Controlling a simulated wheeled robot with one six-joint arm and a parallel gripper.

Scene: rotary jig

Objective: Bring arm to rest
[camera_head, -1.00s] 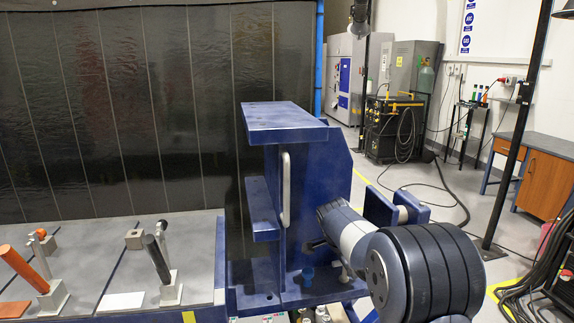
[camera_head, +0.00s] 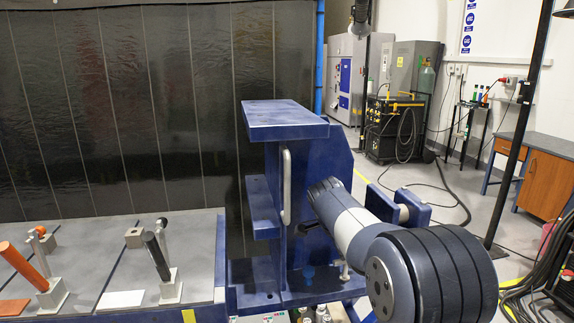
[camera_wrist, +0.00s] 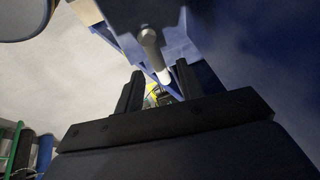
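My gripper (camera_wrist: 160,80) shows in the wrist view as two black fingers standing apart, with nothing held between them. A pale grey rod (camera_wrist: 154,55) on a blue part is seen beyond and between the fingers; I cannot tell how far off it is. In the head view, my arm reaches from the lower right toward the blue jig frame (camera_head: 318,160). The gripper itself cannot be made out there. A pale upright handle (camera_head: 286,187) is fixed on the jig frame.
A grey table (camera_head: 85,270) at left carries clamps with an orange handle (camera_head: 24,266) and a black handle (camera_head: 156,256). A dark curtain (camera_head: 120,110) hangs behind.

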